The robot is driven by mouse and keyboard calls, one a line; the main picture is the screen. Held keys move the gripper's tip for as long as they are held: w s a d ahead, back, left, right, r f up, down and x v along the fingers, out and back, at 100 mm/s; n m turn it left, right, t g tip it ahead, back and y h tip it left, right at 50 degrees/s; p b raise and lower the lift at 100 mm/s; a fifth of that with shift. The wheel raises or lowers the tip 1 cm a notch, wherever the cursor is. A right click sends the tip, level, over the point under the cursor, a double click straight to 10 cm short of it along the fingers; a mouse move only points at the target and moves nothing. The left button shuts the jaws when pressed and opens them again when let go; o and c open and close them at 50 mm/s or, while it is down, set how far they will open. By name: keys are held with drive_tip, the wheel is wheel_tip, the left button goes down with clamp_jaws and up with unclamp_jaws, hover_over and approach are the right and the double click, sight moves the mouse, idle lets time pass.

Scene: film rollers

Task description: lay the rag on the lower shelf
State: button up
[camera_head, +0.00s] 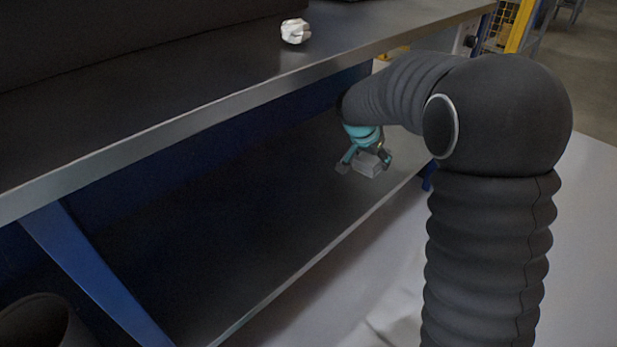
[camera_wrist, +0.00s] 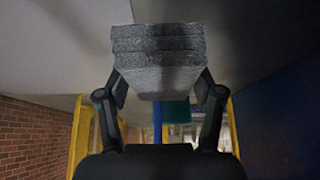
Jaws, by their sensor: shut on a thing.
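The rag is a grey, folded, layered block (camera_head: 367,165) held in my gripper (camera_head: 365,162). In the wrist view the rag (camera_wrist: 158,50) fills the space between the two fingers of my gripper (camera_wrist: 160,88), which are shut on its sides. The lower shelf (camera_head: 260,210) is a wide dark board with a pale front edge, under the workbench top. In the head view my gripper and the rag show over the far right part of this shelf, close to its surface. I cannot tell whether the rag touches the shelf.
The bench top (camera_head: 170,75) overhangs the lower shelf, with a crumpled white thing (camera_head: 295,31) on it. A slanted blue leg (camera_head: 90,265) stands at the near left. A dark round container (camera_head: 38,322) is at bottom left. The visible shelf left of my gripper is clear.

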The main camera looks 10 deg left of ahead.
drive_tip(key=shift+s+m, duration=0.1)
drive_tip(key=shift+m, duration=0.2)
drive_tip(key=shift+a+f, duration=0.2)
hover_over(330, 187)
drive_tip(key=f, duration=0.4)
drive_tip(key=s+f, duration=0.1)
drive_tip(key=f, duration=0.1)
drive_tip(key=shift+a+f+b, duration=0.35)
drive_tip(key=shift+b, duration=0.05)
drive_tip(key=shift+f, duration=2)
drive_tip(key=shift+b, duration=0.3)
drive_tip(key=shift+f, duration=0.2)
drive_tip(key=o, duration=1.1)
drive_tip(key=shift+r, duration=0.1)
